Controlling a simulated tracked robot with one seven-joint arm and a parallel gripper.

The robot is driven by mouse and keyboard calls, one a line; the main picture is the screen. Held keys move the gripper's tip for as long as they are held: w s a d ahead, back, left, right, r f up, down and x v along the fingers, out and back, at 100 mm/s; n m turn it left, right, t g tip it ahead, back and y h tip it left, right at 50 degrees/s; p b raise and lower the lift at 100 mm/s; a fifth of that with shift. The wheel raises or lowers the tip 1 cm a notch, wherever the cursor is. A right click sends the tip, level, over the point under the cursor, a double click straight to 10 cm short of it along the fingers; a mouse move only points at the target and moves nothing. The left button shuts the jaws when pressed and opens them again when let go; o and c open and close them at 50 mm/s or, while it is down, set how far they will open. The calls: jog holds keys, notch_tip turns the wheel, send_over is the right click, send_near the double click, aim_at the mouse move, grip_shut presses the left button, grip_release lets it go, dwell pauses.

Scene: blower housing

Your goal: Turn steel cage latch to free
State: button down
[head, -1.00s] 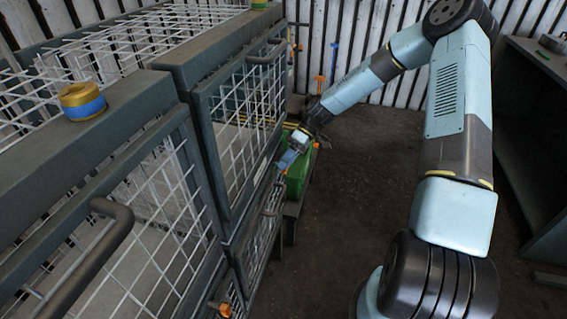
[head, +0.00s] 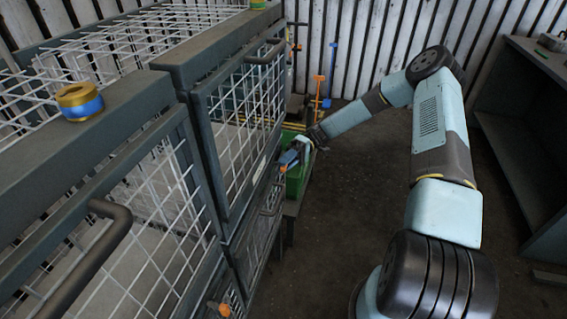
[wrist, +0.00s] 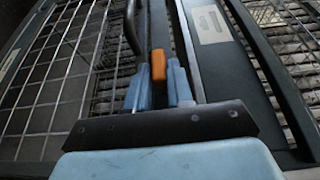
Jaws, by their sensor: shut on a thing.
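The steel cage (head: 209,155) runs along the left of the head view, with a dark frame and white mesh doors. Its latch has an orange grip (wrist: 158,65), which shows between my blue fingers in the wrist view and small beside the far cage front in the head view (head: 284,168). My gripper (wrist: 159,82) is shut on this orange grip; in the head view my gripper (head: 290,157) is at the far end of the cage front. The latch's pivot and exact angle are hidden or too small to tell.
A second orange knob (head: 219,309) is low on the near cage door. Dark bar handles (head: 95,255) stick out from the doors. A yellow and blue roll (head: 79,101) sits on the cage top. A green object (head: 297,180) is behind my gripper.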

jog(key=shift+s+f, duration=0.1)
jog(key=shift+f, duration=0.15)
jog(key=c, duration=1.3)
grip_release()
jog(key=shift+o, duration=1.1)
jog(key=shift+r, duration=0.1)
jog(key=v, duration=1.4)
jog(key=shift+f, duration=0.25)
jog(key=shift+a, duration=0.15)
